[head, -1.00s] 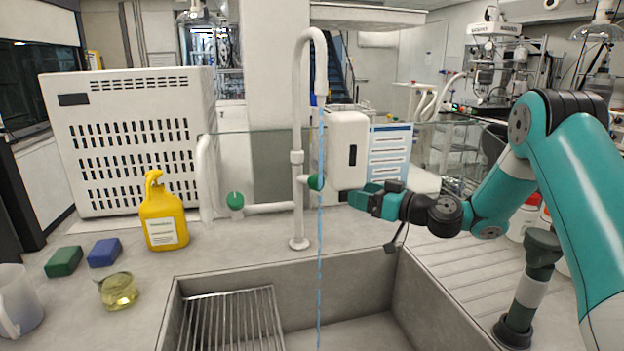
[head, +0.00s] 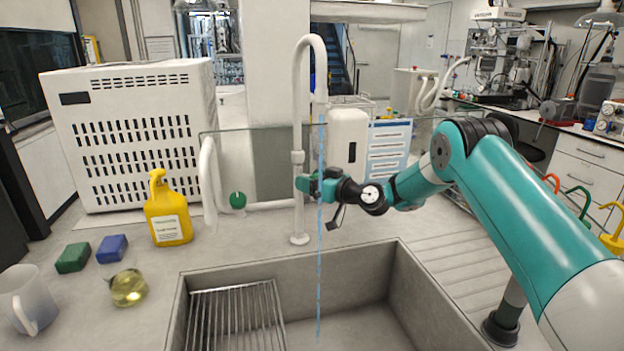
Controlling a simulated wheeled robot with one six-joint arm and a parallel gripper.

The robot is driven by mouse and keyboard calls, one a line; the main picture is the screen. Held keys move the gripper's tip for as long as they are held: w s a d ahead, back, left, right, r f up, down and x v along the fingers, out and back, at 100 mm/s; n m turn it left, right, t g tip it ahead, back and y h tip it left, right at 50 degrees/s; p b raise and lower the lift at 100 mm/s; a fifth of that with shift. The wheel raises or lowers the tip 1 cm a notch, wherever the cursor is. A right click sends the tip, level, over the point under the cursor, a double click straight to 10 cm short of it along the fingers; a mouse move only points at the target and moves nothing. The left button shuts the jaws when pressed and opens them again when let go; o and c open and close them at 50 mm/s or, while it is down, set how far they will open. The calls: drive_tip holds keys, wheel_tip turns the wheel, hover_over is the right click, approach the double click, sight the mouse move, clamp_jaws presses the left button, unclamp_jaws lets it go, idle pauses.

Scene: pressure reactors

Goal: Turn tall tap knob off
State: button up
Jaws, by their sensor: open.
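The tall white tap (head: 298,120) rises behind the sink and bends over at the top. A thin blue stream of water (head: 319,265) falls from its spout into the sink. My gripper (head: 305,184) is open at the tap's upright, where the tall tap's green knob was seen earlier. My gripper now covers that knob, and I cannot tell whether the fingers touch it. A second green knob (head: 237,200) sits on the lower side pipe to the left.
The grey sink (head: 345,262) holds a wire rack (head: 238,315) at left. A yellow bottle (head: 167,212), green sponge (head: 73,258), blue sponge (head: 112,248), glass flask (head: 128,287) and white mug (head: 27,300) stand left. A glass panel (head: 270,160) stands behind the tap.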

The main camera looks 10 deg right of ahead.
drive_tip(key=c, duration=0.9)
drive_tip(key=m+b, duration=0.3)
drive_tip(key=shift+f+m, duration=0.1)
drive_tip(key=shift+m, duration=0.2)
drive_tip(key=m+b, duration=0.2)
drive_tip(key=m, duration=0.4)
drive_tip(key=shift+d, duration=0.1)
drive_tip(key=o, duration=0.9)
